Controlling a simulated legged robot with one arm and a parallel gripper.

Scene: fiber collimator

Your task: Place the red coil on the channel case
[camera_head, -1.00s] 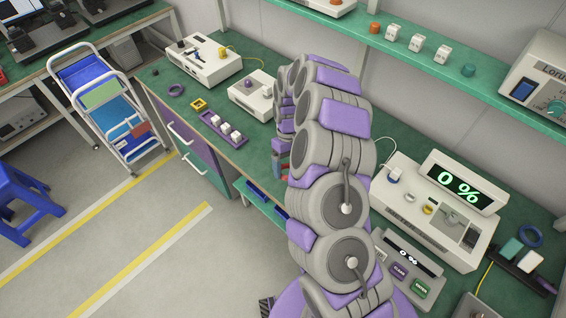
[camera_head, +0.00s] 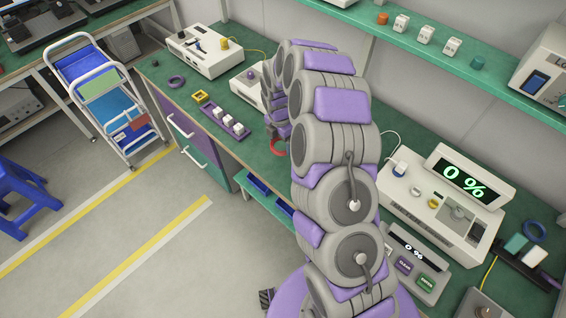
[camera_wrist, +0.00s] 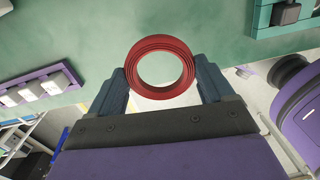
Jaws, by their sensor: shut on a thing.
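The red coil (camera_wrist: 135,62) is a thick ring of red windings, held at its sides between the fingers of my gripper (camera_wrist: 160,72) in the wrist view. It appears over the green bench edge, with green surface and pale floor behind it. In the head view the coil (camera_head: 278,147) shows beside my arm near the bench's front edge. White cases stand on the bench: one at the back left (camera_head: 200,62), a smaller one with a purple knob (camera_head: 241,88), and one with a 0 % display (camera_head: 423,205). I cannot tell which is the channel case.
A purple tray (camera_head: 240,135) with white blocks, a yellow square ring (camera_head: 200,97) and a purple ring (camera_head: 177,80) lie on the bench. A green shelf (camera_head: 440,70) runs above. A blue cart (camera_head: 105,90) stands at left. My arm hides the bench's middle.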

